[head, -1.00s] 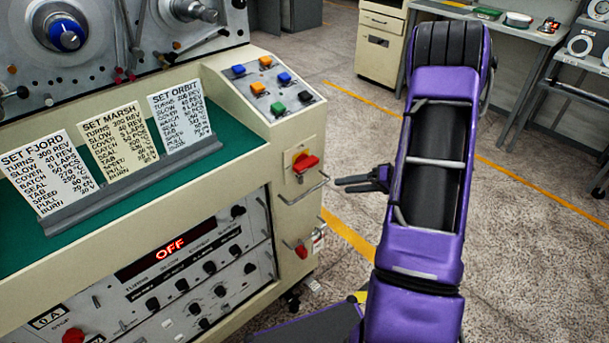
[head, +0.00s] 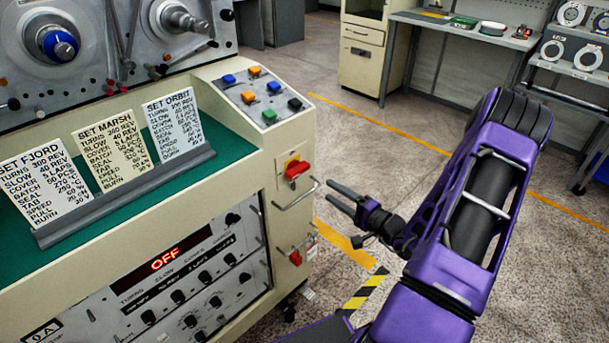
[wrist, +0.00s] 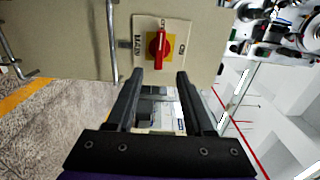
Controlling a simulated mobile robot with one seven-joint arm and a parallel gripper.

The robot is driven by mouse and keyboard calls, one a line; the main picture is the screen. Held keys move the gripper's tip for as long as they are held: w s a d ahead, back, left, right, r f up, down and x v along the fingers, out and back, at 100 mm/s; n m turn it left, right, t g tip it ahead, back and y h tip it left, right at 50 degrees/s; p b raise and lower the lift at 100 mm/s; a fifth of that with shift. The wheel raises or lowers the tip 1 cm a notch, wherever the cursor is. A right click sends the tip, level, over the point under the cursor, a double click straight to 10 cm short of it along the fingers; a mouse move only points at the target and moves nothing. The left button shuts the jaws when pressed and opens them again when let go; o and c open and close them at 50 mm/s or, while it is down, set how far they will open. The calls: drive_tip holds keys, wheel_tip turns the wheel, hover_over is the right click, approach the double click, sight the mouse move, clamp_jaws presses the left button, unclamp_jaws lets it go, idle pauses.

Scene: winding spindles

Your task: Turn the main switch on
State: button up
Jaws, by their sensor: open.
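The main switch (head: 296,169) is a red handle on a yellow plate, on the side of the cream cabinet. It also shows in the wrist view (wrist: 158,48), beside lettering that reads MAIN; there the handle lies along the picture's vertical. The cabinet's display (head: 165,259) reads OFF in red. My gripper (head: 328,190) is open and empty, to the right of the switch and apart from it. In the wrist view the fingertips (wrist: 159,74) point at the switch plate, with the handle roughly centred between them and beyond them.
A metal handle bar (head: 297,197) sticks out just below the switch, and a second red knob (head: 296,258) sits lower. Coloured buttons (head: 262,95) are on the panel above. Three set cards stand on the green ledge (head: 225,150). Open floor lies to the right.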

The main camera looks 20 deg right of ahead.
sight(302, 172)
drive_tip(key=x, duration=1.1)
drive_tip(key=shift+w, duration=0.15)
clamp_jaws()
